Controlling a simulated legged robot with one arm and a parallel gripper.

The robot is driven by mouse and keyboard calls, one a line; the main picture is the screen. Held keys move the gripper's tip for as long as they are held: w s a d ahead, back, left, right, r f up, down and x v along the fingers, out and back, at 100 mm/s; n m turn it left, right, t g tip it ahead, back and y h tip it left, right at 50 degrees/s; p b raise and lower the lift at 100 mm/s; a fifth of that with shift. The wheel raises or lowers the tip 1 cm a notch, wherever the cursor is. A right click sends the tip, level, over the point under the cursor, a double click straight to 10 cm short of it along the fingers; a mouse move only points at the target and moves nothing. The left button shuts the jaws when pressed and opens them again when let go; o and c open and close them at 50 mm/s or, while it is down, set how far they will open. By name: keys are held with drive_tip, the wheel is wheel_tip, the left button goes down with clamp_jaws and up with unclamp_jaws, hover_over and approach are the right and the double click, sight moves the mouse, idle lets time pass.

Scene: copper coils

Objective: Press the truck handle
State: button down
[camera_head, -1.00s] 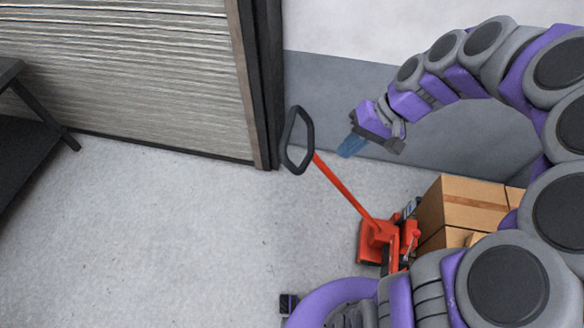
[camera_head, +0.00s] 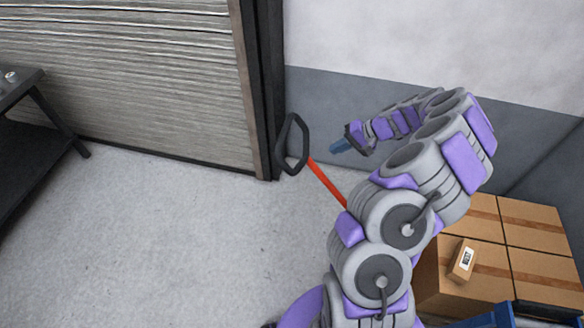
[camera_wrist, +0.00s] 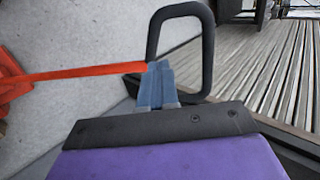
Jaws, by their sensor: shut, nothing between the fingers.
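The truck handle (camera_head: 292,145) is a black loop on top of a red shaft (camera_head: 327,182). In the head view it stands left of my gripper (camera_head: 338,147), with a gap between them in the picture. My gripper is shut and empty, its blue fingers pointing left toward the loop. In the wrist view the handle loop (camera_wrist: 207,50) rises behind my fingertips (camera_wrist: 157,72), and the red shaft (camera_wrist: 75,73) runs left from it. I cannot tell whether the fingers touch the handle. My arm hides the truck's lower part in the head view.
Cardboard boxes (camera_head: 500,240) are stacked at the right, with a small labelled box (camera_head: 462,262) on top. A roller shutter (camera_head: 130,85) and a grey wall (camera_head: 400,95) stand behind. A black table (camera_head: 35,125) is at the left. The floor (camera_head: 160,240) at front left is clear.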

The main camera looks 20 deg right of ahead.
drive_tip(key=shift+d+f, duration=0.25)
drive_tip(key=shift+f, duration=0.2)
drive_tip(key=shift+a, duration=0.15)
drive_tip(key=b, duration=0.3)
approach(299, 167)
drive_tip(key=x, duration=0.7)
drive_tip(key=shift+s, duration=0.1)
drive_tip(key=shift+f, duration=0.1)
